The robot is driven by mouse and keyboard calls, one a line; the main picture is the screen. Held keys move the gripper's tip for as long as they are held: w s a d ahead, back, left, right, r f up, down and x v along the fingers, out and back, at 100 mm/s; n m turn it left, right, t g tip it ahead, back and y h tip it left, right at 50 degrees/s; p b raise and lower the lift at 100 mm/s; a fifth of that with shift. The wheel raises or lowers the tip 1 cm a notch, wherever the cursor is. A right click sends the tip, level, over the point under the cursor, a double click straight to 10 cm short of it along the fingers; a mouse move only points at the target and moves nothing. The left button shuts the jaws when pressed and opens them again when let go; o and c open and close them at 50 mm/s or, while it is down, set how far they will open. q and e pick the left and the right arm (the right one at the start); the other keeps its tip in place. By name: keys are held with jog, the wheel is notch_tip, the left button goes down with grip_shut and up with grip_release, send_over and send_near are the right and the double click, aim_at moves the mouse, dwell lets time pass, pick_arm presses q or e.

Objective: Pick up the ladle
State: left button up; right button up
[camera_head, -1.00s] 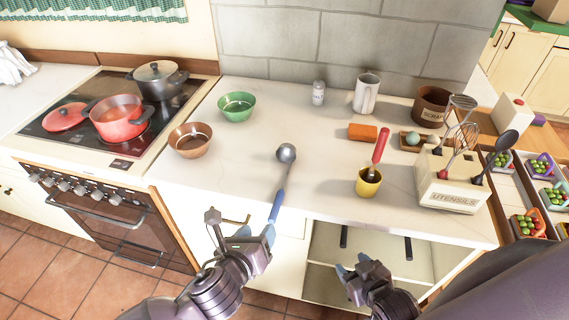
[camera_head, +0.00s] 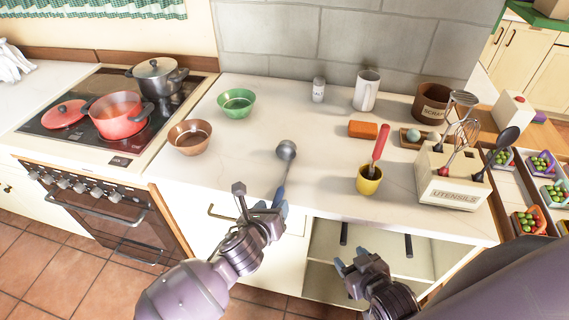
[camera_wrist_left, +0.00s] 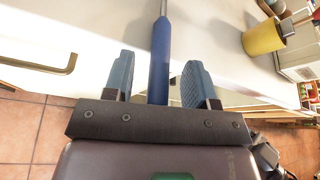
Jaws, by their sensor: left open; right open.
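The ladle (camera_head: 286,150) lies on the white counter, its grey metal bowl towards the back and its blue handle (camera_head: 279,190) pointing to the front edge. My left gripper (camera_head: 262,209) is open at the counter's front edge, at the handle's end. In the left wrist view the blue handle (camera_wrist_left: 160,60) stands between the two open fingers of the left gripper (camera_wrist_left: 157,85), with a gap visible on each side. The bowl is out of that view. My right gripper (camera_head: 357,266) is open and empty, low in front of the open cabinet.
A yellow cup (camera_head: 369,185) with a red-handled tool stands right of the ladle. A utensil holder (camera_head: 452,188) is further right. Brown (camera_head: 188,149) and green (camera_head: 236,112) bowls are left. A red pot (camera_head: 116,121) sits on the stove. Counter around the ladle is clear.

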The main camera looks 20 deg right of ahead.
pick_arm(q)
jog(key=shift+w+d+f, duration=0.25)
jog(key=shift+w+d, duration=0.2)
grip_shut()
jog(key=shift+r, duration=0.1)
